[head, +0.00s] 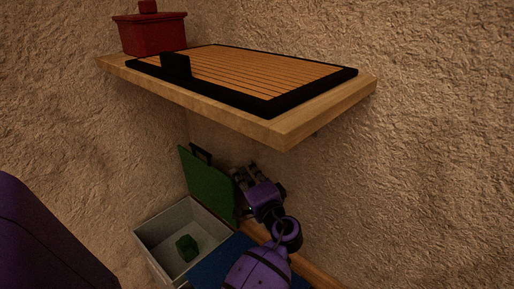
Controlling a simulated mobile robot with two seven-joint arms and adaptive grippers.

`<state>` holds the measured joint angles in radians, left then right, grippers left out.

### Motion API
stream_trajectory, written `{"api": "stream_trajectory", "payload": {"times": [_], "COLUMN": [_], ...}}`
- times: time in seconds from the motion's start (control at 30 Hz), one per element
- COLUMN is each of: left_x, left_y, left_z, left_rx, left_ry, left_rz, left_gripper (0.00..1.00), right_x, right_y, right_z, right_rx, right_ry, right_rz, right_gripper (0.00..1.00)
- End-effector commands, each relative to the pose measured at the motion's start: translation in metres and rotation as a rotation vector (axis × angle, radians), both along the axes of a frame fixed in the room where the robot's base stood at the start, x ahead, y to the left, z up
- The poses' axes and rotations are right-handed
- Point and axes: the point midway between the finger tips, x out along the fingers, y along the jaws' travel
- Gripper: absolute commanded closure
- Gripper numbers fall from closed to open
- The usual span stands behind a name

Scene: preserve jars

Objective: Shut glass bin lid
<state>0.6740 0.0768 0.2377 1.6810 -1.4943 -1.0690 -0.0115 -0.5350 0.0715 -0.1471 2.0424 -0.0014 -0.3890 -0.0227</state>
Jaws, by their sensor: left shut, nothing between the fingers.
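A grey bin (154,256) stands on the floor below the shelf. Its green lid (207,184) is open and stands tilted up at the back, with a dark handle (201,153) at its top edge. A dark green object (187,248) lies inside the bin. My right gripper is not in view.
A blue lid (226,262) lies flat right beside the open bin, partly hidden by my arm. A wooden shelf (287,133) juts from the wall above, holding a black-framed slatted tray (345,72) and a red lidded box (151,35).

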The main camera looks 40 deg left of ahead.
Motion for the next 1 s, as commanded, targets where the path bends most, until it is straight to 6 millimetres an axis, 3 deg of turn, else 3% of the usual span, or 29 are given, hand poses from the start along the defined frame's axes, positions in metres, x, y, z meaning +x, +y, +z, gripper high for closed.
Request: {"api": "stream_trajectory", "payload": {"times": [0.17,0.4,0.7,1.0], "left_x": [-0.007,0.010,0.028,0.031], "left_y": [0.011,0.047,0.087,0.095], "left_z": [0.005,0.011,0.013,0.012], "left_rx": [0.023,0.024,0.022,0.020], "left_ry": [0.004,0.002,0.003,0.003], "left_rz": [0.045,0.043,0.041,0.039], "left_gripper": [1.00,1.00,1.00,1.00], "right_x": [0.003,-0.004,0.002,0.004], "right_y": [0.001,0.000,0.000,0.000], "right_z": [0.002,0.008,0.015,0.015], "right_rx": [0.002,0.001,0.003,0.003], "right_ry": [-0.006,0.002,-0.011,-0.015], "right_rz": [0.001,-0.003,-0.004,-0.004], "right_gripper": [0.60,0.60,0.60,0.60]}}
